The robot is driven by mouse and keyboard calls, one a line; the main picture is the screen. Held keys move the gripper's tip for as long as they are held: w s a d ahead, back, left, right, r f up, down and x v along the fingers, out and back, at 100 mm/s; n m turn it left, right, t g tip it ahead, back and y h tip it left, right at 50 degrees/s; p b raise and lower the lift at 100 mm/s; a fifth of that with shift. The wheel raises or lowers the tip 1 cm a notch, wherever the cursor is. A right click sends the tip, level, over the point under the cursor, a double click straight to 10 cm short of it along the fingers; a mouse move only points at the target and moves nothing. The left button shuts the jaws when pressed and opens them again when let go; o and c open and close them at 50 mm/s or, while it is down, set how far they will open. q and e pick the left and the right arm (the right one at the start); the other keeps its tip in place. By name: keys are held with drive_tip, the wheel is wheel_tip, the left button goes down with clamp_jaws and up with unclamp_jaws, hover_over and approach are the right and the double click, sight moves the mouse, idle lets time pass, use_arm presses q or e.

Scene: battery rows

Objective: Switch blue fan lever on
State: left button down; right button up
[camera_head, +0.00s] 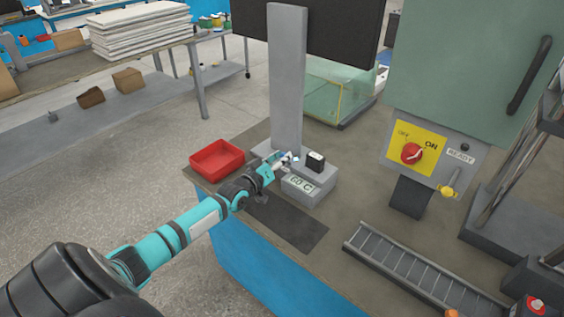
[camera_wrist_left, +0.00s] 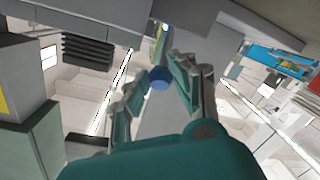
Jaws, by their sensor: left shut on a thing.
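The blue fan lever shows as a round blue knob (camera_wrist_left: 158,78) between the two fingers of my left gripper (camera_wrist_left: 160,74) in the left wrist view. In the head view my left gripper (camera_head: 285,162) reaches in from the left to the foot of a grey upright post (camera_head: 287,80). It is shut on the blue lever there. The fingers hide most of the lever in the head view, so I cannot tell its position. My right gripper is not in view.
A grey box marked 60 C (camera_head: 303,187) with a black piece (camera_head: 316,160) on top stands right of the gripper. A red tray (camera_head: 217,159) lies left. A red rotary switch (camera_head: 411,153) sits on a yellow plate. A slotted rail (camera_head: 410,264) lies in front.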

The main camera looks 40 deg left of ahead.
use_arm(q)
drive_tip(key=c, duration=1.1)
unclamp_jaws()
drive_tip(key=shift+w, duration=0.1)
drive_tip(key=shift+o, duration=0.2)
drive_tip(key=shift+s, duration=0.2)
drive_tip(key=shift+s+f, duration=0.1)
drive_tip(key=shift+s, duration=0.2)
drive_tip(key=s+r, duration=0.1)
drive_tip(key=s, duration=1)
